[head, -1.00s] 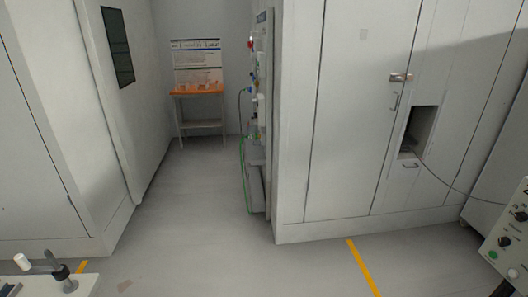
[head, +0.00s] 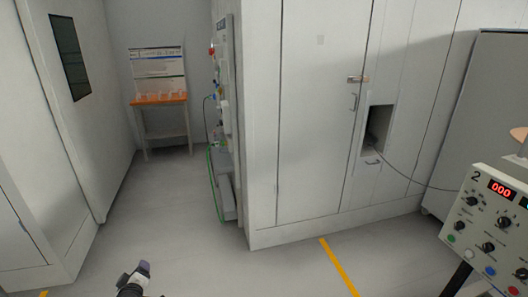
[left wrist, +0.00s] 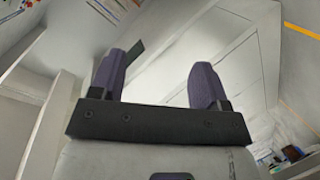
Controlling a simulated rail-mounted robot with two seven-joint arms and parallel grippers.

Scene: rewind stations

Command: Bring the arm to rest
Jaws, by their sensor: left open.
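My left gripper (head: 139,274) shows at the bottom edge of the head view, small and low over the grey floor, with a dark body and purple-grey fingers. In the left wrist view my left gripper (left wrist: 157,75) shows its two fingers wide apart, with nothing between them. It is open and empty. The rest of the left arm is mostly out of the picture. My right gripper is in neither current view.
A control panel (head: 489,232) with a red display reading 000 stands at the right. White cabinets (head: 315,120) and a side wall flank an aisle with a small orange-topped table (head: 160,99) at its end. The middle floor (head: 185,215) is clear.

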